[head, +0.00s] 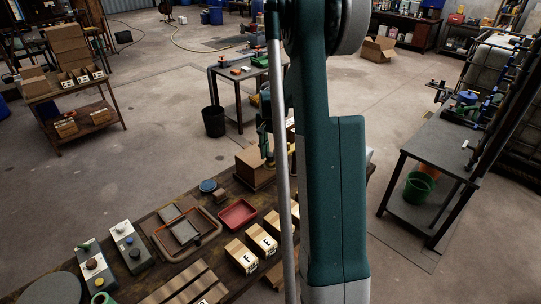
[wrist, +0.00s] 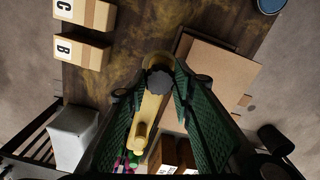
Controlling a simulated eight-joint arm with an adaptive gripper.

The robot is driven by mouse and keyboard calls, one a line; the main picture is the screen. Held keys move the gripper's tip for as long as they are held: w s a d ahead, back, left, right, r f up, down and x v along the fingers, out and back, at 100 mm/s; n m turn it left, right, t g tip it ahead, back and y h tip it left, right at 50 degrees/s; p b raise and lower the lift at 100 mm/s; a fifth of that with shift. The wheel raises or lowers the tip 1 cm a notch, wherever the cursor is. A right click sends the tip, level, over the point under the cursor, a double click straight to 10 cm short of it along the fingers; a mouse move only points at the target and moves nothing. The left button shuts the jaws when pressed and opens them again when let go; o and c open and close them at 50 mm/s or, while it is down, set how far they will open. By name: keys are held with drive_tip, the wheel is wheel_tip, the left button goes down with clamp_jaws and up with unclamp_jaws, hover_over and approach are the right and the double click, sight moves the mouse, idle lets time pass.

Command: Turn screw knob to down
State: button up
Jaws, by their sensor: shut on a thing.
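In the wrist view, a dark, rounded screw knob (wrist: 159,83) sits at the end of a yellow-tan, arm-like body (wrist: 148,125). My gripper (wrist: 157,80) has its two green, textured fingers on either side of the knob and is shut on it. The fingers hide parts of the knob's sides, and I see no mark telling which way it is turned. In the head view, part of my gripper (head: 265,145) shows left of my large green arm link, above the workbench (head: 140,215). The knob cannot be made out there.
A cardboard box (head: 254,170) stands close to my gripper, and a brown box (wrist: 207,73) lies right of it in the wrist view. Lettered boxes (wrist: 82,52), a red tray (head: 238,214) and control boxes (head: 130,245) occupy the bench. A blue round thing (head: 208,186) lies nearby.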

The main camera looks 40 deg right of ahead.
sight(270, 155)
drive_tip(key=shift+m, duration=0.6)
drive_tip(key=o, duration=0.9)
drive_tip(key=shift+r, duration=0.1)
wheel_tip(270, 155, up, 12)
idle(0.4)
drive_tip(key=shift+a, duration=0.1)
idle(0.5)
